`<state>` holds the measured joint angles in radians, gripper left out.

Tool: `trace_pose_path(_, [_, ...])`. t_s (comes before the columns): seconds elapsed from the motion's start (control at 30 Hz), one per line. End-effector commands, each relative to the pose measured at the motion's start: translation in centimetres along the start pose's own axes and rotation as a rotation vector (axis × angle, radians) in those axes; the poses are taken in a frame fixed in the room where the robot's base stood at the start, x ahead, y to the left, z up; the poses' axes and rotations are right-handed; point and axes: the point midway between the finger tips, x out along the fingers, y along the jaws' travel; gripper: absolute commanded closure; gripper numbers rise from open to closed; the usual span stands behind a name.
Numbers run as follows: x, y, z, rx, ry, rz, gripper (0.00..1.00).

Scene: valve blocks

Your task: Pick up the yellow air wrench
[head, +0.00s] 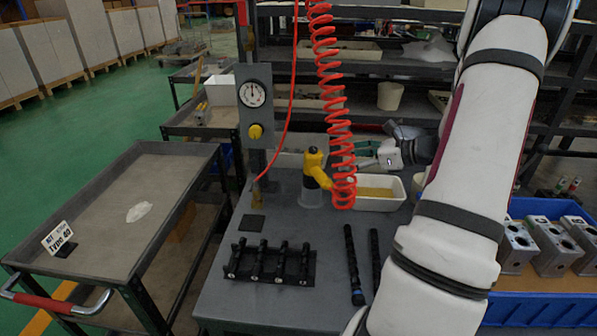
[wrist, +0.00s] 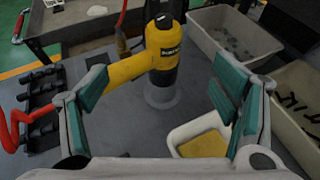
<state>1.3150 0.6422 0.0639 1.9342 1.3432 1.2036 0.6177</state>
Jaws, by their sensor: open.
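The yellow air wrench (head: 315,169) stands upright in a grey round holder (head: 311,194) on the grey workbench, in the head view just left of the red coiled hose. In the wrist view the yellow wrench (wrist: 158,57), with its black label band, is between and beyond my finger pads, its arm-like part pointing left. My gripper (head: 372,158) is to the right of the wrench in the head view, open and empty. In the wrist view my gripper (wrist: 160,95) shows its two green-padded fingers wide apart, with the wrench not visibly touched by either.
A red coiled hose (head: 332,90) hangs in front of the wrench. A white tray (head: 378,203) with yellow contents sits at the right. A black rack (head: 268,262), black rods (head: 354,264) and a gauge post (head: 252,110) are nearby. A blue crate (head: 540,308) holds metal blocks.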

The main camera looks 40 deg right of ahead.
Motion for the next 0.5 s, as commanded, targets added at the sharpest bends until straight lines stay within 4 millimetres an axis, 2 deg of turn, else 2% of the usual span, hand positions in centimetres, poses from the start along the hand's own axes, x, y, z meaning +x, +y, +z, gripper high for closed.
trace_pose_path(0.3, [5.8,0.2,0.0,-0.002,0.001,0.006,0.19])
trace_pose_path(0.5, [7.9,0.1,0.0,-0.003,0.001,0.004,0.19])
